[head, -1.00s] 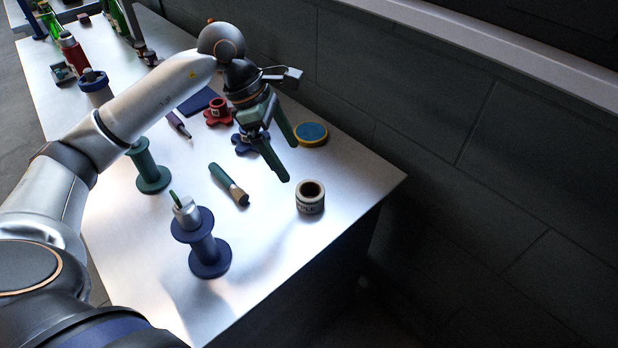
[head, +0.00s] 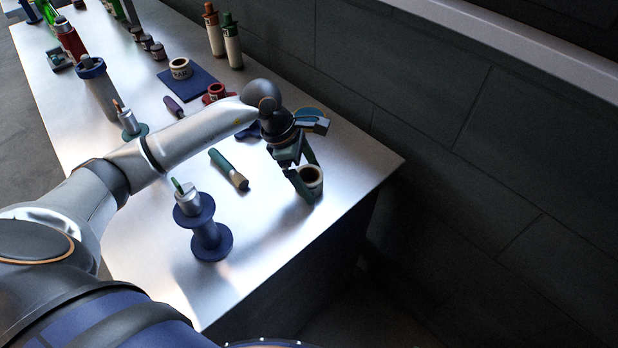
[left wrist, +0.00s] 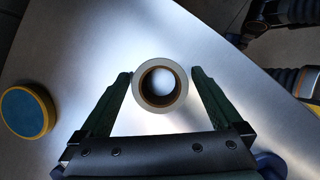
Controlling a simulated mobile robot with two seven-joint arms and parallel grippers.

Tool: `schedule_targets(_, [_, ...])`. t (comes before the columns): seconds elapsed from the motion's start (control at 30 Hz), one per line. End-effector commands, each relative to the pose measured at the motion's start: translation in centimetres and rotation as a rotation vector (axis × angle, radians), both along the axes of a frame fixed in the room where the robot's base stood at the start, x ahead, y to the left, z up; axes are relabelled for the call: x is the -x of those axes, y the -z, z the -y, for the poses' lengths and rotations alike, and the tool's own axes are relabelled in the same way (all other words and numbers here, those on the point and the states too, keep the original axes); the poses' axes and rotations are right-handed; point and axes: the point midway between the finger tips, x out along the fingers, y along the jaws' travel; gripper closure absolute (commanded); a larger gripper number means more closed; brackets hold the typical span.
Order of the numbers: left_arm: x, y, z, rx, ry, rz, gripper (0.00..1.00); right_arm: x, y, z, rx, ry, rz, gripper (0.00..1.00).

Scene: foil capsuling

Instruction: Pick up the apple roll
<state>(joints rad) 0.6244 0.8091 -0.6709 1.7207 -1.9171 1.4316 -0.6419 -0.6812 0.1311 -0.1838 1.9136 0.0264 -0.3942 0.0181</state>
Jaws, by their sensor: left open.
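The apple roll (head: 315,187), a short pale ring with a dark label band and a brown core, stands upright near the table's right edge. Its label is too small to read now. My left gripper (head: 311,181) is open and points down at it. In the left wrist view the roll (left wrist: 160,61) lies between the two green fingers (left wrist: 161,76), with a visible gap on each side. I cannot tell how far down the fingers reach. A finger hides part of the roll in the head view. My right gripper is not in view.
A yellow-rimmed disc (left wrist: 27,111) lies nearby. Another roll (head: 180,69) sits on a blue mat (head: 200,91). Two bottles (head: 232,45) stand at the back by the wall.

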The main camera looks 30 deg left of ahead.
Motion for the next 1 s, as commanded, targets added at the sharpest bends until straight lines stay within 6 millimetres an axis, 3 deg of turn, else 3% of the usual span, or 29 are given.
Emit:
schedule_targets(0.27, [-0.04,0.28,0.1,0.0,0.0,0.0,0.02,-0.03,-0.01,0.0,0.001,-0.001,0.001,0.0])
schedule_targets(1.0, [-0.05,0.21,0.08,0.001,0.0,0.001,0.85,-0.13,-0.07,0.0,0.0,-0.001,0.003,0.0])
